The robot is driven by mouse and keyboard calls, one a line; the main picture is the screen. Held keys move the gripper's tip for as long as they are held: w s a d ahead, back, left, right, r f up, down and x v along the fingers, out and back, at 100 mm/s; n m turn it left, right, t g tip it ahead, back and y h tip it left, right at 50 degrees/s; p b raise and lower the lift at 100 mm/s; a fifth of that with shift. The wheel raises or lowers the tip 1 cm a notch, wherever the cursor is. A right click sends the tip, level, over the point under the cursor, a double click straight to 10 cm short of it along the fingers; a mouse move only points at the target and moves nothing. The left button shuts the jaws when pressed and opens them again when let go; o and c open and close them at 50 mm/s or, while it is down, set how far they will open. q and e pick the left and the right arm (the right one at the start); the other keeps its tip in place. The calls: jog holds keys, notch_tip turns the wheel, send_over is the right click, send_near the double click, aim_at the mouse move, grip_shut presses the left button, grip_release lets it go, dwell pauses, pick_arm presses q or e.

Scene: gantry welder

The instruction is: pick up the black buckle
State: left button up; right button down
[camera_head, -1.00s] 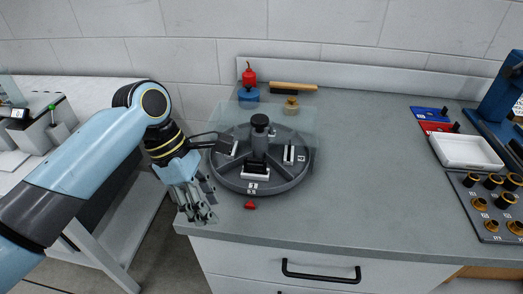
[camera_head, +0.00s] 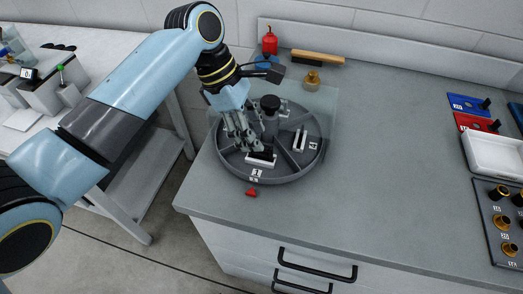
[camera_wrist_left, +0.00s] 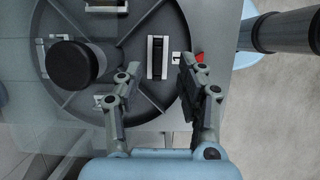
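The black buckle appears to be the small black piece in a white holder in the turntable's front compartment, labelled 1. In the left wrist view this black piece (camera_wrist_left: 157,62) lies between my open fingers in the picture. In the head view the white holder (camera_head: 262,161) shows beside my fingertips, and the fingers partly hide the black piece. My left gripper (camera_head: 247,146) is open and points down over the front-left of the grey round turntable (camera_head: 287,175). It also shows in the left wrist view (camera_wrist_left: 157,80), with nothing held. My right gripper is not in view.
A black-topped post (camera_head: 270,104) rises at the turntable's centre, close beside my fingers. A clear pane covers the rear part. A red marker (camera_head: 252,192) sits at the front.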

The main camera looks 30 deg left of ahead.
aim_at(261, 154)
pick_arm(q)
jog(key=x, duration=0.5)
jog(key=shift+w+a, duration=0.1)
jog(key=shift+a, duration=0.05)
grip_shut()
